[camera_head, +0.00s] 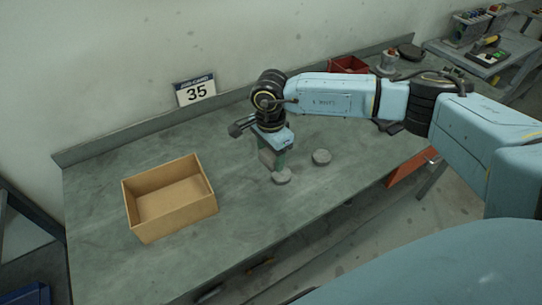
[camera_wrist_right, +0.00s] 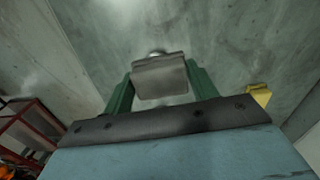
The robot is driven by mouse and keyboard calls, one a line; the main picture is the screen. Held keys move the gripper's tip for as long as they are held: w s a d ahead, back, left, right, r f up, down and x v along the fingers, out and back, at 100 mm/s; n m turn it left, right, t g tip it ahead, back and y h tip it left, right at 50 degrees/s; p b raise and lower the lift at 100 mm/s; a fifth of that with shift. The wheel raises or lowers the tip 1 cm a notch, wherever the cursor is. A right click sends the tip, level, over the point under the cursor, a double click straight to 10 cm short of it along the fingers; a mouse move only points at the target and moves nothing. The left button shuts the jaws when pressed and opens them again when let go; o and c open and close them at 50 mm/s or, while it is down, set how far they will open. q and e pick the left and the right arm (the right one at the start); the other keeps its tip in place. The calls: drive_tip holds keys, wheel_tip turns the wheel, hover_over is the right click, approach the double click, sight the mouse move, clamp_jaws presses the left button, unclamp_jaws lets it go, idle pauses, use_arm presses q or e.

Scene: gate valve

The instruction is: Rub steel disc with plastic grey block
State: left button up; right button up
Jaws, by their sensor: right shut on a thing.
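My right gripper (camera_head: 275,161) reaches down over the middle of the workbench. In the right wrist view its two green fingers are shut on a grey block (camera_wrist_right: 160,78). A small round grey disc (camera_head: 282,177) lies on the bench right under the fingers. Part of a round shape (camera_wrist_right: 157,53) shows just past the block in the right wrist view. I cannot tell whether the block touches the disc. I cannot tell which disc is steel. My left gripper is out of view.
An open cardboard box (camera_head: 170,205) stands on the left of the workbench (camera_head: 245,215). A sign with 35 (camera_head: 195,91) stands at the back wall. A red bin (camera_head: 348,64) sits behind my right arm. The bench between box and discs is clear.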

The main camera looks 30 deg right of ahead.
drive_tip(key=shift+r+p, duration=0.4)
drive_tip(key=shift+r, duration=0.55)
